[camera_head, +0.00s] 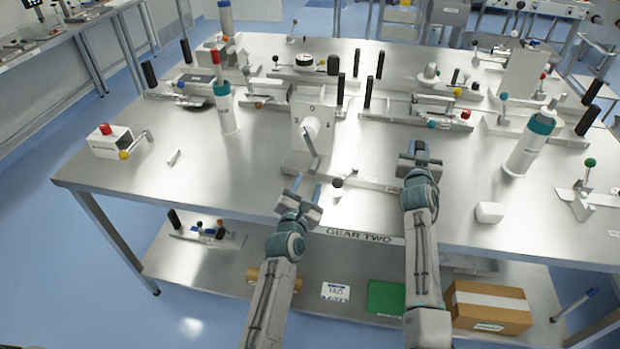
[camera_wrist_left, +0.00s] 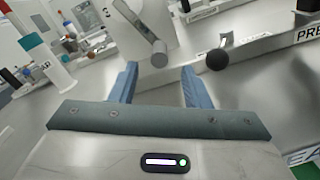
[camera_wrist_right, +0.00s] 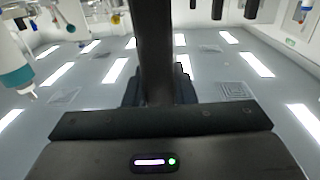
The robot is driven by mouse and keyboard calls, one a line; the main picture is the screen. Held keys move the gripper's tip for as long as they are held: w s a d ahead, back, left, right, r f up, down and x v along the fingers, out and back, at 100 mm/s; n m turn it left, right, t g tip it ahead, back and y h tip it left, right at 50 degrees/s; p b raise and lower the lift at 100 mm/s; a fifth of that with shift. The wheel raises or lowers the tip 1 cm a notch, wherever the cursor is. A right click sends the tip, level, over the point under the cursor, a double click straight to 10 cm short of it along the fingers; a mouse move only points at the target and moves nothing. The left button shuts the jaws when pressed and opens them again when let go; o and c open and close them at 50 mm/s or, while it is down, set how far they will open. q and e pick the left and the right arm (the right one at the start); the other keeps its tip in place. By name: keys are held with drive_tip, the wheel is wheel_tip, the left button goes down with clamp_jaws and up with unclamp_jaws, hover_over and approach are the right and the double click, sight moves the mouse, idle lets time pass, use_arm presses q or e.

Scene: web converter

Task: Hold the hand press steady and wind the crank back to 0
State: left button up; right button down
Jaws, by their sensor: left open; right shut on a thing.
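A white upright box (camera_head: 303,118) with numbers on its face, a 0 at the top, stands mid-table. Its grey crank (camera_head: 311,143) points down towards me; it also shows in the left wrist view (camera_wrist_left: 146,32). My left gripper (camera_head: 307,184) is open and empty just in front of and below the crank end, apart from it. The hand press (camera_head: 368,185) is a low metal bar with a black ball right of the crank, partly lettered in the left wrist view. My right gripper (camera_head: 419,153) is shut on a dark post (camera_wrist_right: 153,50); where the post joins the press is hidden.
A teal-capped bottle (camera_head: 529,145) stands to the right, and another (camera_head: 226,110) to the left. A white block (camera_head: 489,212) lies right of my right arm. Several lever fixtures line the back. Front left of the table is mostly clear.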

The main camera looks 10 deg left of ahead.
sight(311, 145)
use_arm(q)
drive_tip(key=shift+s, duration=0.35)
